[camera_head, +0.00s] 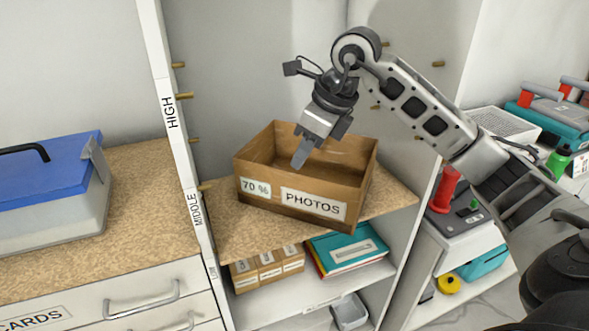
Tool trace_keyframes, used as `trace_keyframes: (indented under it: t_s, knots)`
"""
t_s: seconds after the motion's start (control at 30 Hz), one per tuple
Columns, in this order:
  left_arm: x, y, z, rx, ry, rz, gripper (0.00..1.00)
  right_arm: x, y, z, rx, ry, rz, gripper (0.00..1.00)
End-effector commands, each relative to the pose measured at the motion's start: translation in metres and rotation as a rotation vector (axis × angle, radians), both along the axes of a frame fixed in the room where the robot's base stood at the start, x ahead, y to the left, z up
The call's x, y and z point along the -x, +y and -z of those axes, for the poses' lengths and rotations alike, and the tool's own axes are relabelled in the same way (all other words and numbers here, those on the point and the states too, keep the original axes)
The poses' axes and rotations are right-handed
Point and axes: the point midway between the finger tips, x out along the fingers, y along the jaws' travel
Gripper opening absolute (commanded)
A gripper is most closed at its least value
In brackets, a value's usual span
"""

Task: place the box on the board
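The open brown cardboard box (270,204), labelled "70 %" and "PHOTOS", is on the speckled chipboard board (232,232) at the MIDDLE level of the shelf. It is turned at an angle to the board, and its near right bottom corner reaches past the board's front edge in the picture. My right gripper (300,156) points down over the box's open top, with its fingertip inside the box's outline. The fingers show nearly edge-on, so their gap and any contact with the box are unclear. My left gripper is out of view.
A blue-lidded toolbox (50,190) stands on the counter at left. Small boxes (268,266) and teal folders (348,247) sit on the lower shelf. A white upright (178,135) and brass pegs (185,96) border the bay. The board's front left is bare.

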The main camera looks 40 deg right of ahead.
Motion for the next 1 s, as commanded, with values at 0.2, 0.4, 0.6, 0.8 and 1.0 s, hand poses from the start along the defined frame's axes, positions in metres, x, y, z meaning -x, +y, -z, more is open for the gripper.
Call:
trace_keyframes:
  t_s: [0.2,0.4,0.6,0.8,1.0]
  knots:
    - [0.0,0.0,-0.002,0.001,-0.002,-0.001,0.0,0.011,-0.007,-0.034,0.0,-0.002,0.0,0.25]
    - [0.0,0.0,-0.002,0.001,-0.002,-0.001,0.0,0.016,-0.009,-0.043,-0.001,0.0,0.0,0.25]
    - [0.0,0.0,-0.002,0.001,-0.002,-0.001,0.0,0.016,-0.009,-0.044,-0.001,0.001,0.001,0.25]
    - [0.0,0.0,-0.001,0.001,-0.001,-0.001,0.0,0.015,-0.009,-0.043,-0.001,0.0,0.0,0.25]
    - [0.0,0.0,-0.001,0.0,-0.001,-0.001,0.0,0.015,-0.009,-0.043,-0.001,0.0,0.0,0.25]
